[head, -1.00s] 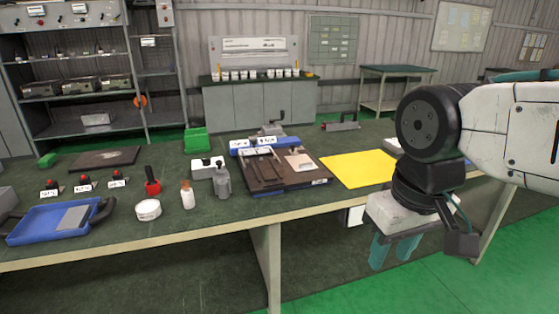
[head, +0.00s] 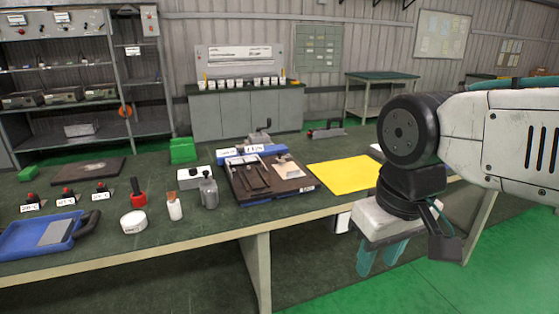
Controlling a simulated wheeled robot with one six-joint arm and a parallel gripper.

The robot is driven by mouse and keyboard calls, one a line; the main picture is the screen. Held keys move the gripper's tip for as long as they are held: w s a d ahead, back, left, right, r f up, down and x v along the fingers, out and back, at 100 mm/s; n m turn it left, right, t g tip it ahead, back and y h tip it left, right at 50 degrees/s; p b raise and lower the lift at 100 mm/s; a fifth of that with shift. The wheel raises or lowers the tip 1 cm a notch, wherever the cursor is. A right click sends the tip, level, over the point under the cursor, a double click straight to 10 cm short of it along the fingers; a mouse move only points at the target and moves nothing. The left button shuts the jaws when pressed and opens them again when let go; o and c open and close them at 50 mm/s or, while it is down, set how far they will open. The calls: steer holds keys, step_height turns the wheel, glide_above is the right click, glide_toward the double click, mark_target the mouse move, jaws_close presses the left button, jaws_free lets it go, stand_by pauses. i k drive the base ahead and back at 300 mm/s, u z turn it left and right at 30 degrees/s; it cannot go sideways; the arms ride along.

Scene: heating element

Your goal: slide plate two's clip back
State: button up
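A dark board (head: 290,195) lies on the workbench, carrying a dark metal frame (head: 250,177) and a small pale plate (head: 289,170). A blue unit (head: 233,161) with white labels stands at its back edge. The labels are too small to read, and I cannot tell which part is plate two or its clip. My gripper (head: 378,258) hangs at the right, pointing down, in front of the bench's front edge. It is right of the board and apart from it. Its two teal fingers are spread with nothing visible between them.
A yellow sheet (head: 343,174) lies right of the board. A grey bottle (head: 208,191), white bottle (head: 174,207), red-based tool (head: 138,194) and white round tin (head: 133,222) stand left. A blue tray (head: 22,238) is at far left. Green floor (head: 500,260) is clear at right.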

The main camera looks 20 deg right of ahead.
mark_target(281, 160)
steer(key=u, duration=0.1)
steer(key=k, duration=0.4)
steer(key=z, duration=0.8)
steer(key=i, duration=1.5)
steer(key=u, duration=0.7)
